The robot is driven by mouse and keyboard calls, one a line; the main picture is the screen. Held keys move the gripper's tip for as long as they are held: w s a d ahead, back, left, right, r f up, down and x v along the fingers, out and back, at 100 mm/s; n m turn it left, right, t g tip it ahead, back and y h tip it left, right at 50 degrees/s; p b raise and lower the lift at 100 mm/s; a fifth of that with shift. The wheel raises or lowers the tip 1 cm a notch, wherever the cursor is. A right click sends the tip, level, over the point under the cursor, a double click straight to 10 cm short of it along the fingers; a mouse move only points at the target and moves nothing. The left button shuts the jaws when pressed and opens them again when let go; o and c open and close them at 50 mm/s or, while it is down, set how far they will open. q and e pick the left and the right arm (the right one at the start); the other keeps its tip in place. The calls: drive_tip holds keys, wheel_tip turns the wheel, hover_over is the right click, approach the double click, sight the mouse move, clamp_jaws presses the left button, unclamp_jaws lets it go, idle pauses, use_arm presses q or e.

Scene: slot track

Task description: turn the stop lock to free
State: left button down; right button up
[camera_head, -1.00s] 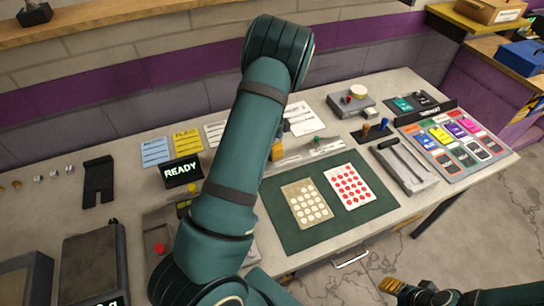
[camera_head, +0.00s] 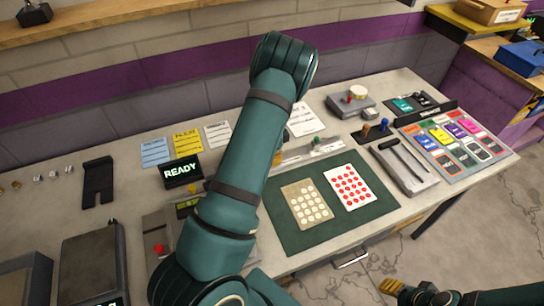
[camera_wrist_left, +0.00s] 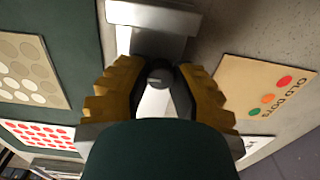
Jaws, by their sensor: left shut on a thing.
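My left gripper (camera_wrist_left: 158,88) has its ochre fingers closed around a small dark round knob (camera_wrist_left: 158,76), which I take to be the stop lock. The knob sits at the pale grey slot track (camera_wrist_left: 150,16). Which way the lock is turned cannot be read, as the fingers cover its sides. In the head view the track (camera_head: 322,153) runs along the back of the green mat, and my left arm hides its left part and most of the left gripper. A green knob (camera_head: 316,142) stands on the track. My right gripper (camera_head: 392,287) is at the bottom right, away from the table.
Two dotted cards (camera_head: 307,204) lie on the green mat (camera_head: 290,238). A brown card with coloured dots (camera_wrist_left: 265,93) lies close beside the left gripper. A black READY display (camera_head: 182,172) stands left of my arm. A grey lever block (camera_head: 405,168) is to the right.

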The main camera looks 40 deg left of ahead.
use_arm(q)
drive_tip(key=shift+n, duration=0.4)
drive_tip(key=n, duration=0.4)
drive_tip(key=shift+n+b, duration=0.3)
drive_tip(key=shift+b, duration=0.05)
drive_tip(key=n, duration=0.5)
drive_tip(key=shift+a, duration=0.15)
drive_tip(key=shift+n, duration=0.3)
drive_tip(key=c, duration=0.8)
unclamp_jaws()
drive_tip(key=shift+f, duration=0.1)
drive_tip(key=shift+a, duration=0.15)
